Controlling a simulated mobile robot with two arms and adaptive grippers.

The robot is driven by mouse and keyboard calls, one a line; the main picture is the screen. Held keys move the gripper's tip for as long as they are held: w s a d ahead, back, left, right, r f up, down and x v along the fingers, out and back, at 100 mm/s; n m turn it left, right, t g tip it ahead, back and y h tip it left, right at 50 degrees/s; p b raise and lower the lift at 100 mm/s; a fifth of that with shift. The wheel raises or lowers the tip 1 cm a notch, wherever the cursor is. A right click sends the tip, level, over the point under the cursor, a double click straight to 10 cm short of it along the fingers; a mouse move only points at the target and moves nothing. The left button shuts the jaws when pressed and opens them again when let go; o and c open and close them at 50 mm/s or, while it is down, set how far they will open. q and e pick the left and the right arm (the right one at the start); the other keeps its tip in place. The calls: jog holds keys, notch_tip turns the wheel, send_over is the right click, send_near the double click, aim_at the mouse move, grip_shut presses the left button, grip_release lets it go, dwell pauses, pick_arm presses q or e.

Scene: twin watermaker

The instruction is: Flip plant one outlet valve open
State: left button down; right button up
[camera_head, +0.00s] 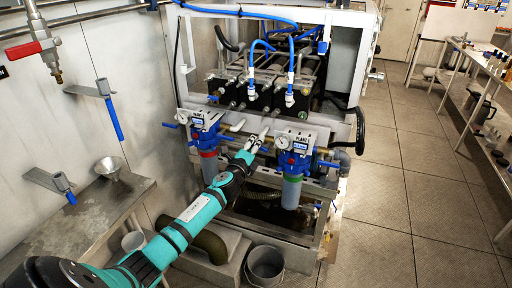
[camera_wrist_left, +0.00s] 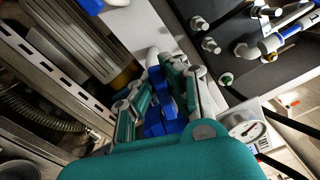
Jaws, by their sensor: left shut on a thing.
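My left gripper (camera_head: 254,143) reaches in from the lower left, between the two filter units of the watermaker. In the left wrist view the fingers of my left gripper (camera_wrist_left: 160,85) are closed around a blue valve handle (camera_wrist_left: 155,122), which shows between and below them. The handle is hidden behind the gripper in the head view, and I cannot tell its exact angle to the pipe. The left filter unit (camera_head: 207,140) has a blue head and a gauge. The right unit, with its plate reading PLANT 2 (camera_head: 300,138), stands beside the gripper. My right gripper is not in view.
A gauge (camera_wrist_left: 246,127) sits close to the right of the gripper in the wrist view. Black membrane housings (camera_head: 270,82) with blue hoses are behind. A steel bench (camera_head: 75,225) is at left and a bucket (camera_head: 265,266) below. The tiled floor (camera_head: 400,180) at right is clear.

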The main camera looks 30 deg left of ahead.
pick_arm(q)
jog(key=shift+a+f+n+b, duration=0.1)
jog(key=shift+f+n+b, duration=0.3)
jog(key=shift+n, duration=0.6)
jog(key=shift+a+f+n+b, duration=0.1)
jog(key=shift+f+n+b, duration=0.25)
jog(key=shift+n, duration=0.65)
jog(key=c, duration=1.3)
grip_release()
jog(key=shift+s, duration=0.1)
jog(key=v, duration=1.2)
jog(key=shift+f, duration=0.1)
